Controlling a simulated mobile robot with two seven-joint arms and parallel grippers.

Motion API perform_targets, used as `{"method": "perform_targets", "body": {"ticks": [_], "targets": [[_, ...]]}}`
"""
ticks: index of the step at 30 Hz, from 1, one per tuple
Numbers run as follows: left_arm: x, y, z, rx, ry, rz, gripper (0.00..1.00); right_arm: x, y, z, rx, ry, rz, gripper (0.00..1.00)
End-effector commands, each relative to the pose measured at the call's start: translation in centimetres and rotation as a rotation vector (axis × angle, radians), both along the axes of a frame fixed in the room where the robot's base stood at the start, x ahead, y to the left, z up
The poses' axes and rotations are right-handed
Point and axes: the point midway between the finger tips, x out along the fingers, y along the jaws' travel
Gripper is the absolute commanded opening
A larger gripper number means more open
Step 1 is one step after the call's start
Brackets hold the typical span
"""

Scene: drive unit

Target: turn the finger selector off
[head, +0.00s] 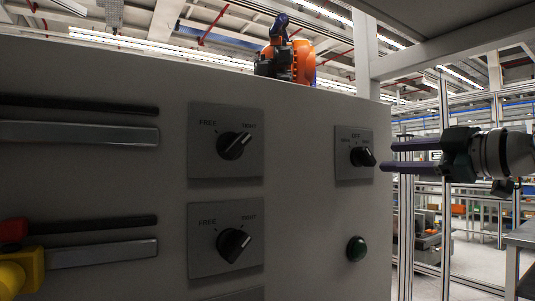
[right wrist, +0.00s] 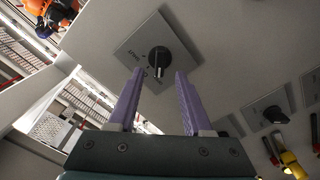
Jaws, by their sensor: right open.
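A black rotary knob (head: 362,157) sits on a small grey plate (head: 345,173) marked OFF at the top, with labels to either side too small to read. The knob looks turned away from the OFF mark, but its exact setting is hard to tell. My right gripper (head: 388,157) is open and empty just right of the knob, with its purple fingers pointing at it. In the right wrist view the knob (right wrist: 158,58) shows ahead, between the lines of the two fingers, and apart from them. My left gripper is not in view.
Two larger knobs, an upper one (head: 234,146) and a lower one (head: 233,244), are labelled FREE and TIGHT. Red and yellow handles (head: 20,262) are at the lower left.

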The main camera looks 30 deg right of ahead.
Motion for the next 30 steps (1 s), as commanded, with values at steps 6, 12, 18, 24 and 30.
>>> {"method": "perform_targets", "body": {"ticks": [6, 12, 18, 24, 30], "targets": [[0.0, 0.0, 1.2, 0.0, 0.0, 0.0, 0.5, 2.4, 0.1, 0.4, 0.004, -0.004, -0.003, 0.5], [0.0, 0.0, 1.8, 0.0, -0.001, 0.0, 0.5, 4.3, 0.2, 0.2, 0.002, -0.003, -0.004, 0.5], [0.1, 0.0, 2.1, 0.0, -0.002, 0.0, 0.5, 5.3, 0.4, 0.1, -0.001, -0.001, -0.001, 0.5], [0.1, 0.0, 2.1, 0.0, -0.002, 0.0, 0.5, 5.5, 0.5, 0.0, -0.002, 0.001, 0.001, 0.5], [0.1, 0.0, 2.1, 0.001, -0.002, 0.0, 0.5, 5.5, 0.5, 0.0, -0.002, 0.001, 0.001, 0.43]]}}
